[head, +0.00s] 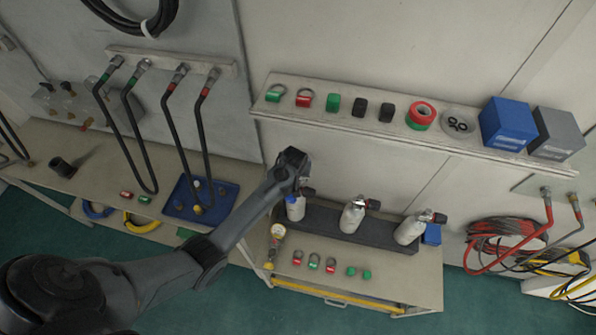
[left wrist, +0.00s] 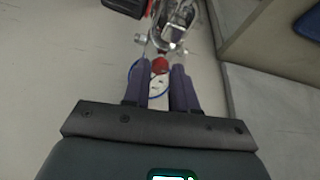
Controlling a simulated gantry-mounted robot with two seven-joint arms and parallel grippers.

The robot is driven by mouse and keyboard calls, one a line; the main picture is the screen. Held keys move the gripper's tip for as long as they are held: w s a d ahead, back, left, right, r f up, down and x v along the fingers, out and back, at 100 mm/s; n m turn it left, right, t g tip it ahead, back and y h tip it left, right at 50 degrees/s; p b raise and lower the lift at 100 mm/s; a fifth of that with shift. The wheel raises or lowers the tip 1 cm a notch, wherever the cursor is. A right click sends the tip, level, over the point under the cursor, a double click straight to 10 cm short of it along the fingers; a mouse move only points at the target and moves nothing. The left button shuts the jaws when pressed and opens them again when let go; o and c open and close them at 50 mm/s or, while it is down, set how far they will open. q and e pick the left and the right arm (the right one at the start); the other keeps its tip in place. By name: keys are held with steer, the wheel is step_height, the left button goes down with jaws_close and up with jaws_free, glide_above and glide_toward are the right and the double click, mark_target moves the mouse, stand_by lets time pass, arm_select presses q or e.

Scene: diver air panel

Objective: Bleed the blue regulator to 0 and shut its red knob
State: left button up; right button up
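Three white bottles with black-and-metal valves stand in a dark rack on the lower bench: the left bottle (head: 296,208), the middle bottle (head: 352,217) and the right bottle (head: 408,231). My left gripper (head: 302,182) is over the left bottle's valve and partly hides it. In the left wrist view, the two fingers of my left gripper (left wrist: 161,68) stand apart, with a red knob (left wrist: 159,64) between their tips. Whether they touch it is unclear. A thin blue ring (left wrist: 133,82) and metal regulator fittings (left wrist: 178,22) show there. No gauge reading is legible. My right gripper is out of view.
A small yellow-and-white gauge (head: 277,231) is at the bench's left end. Small red and green fittings (head: 314,262) lie in front of the rack. A shelf (head: 290,81) above holds tapes, a dish, a blue box (head: 508,124) and a grey box (head: 556,134).

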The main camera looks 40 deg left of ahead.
arm_select(q)
jaws_close()
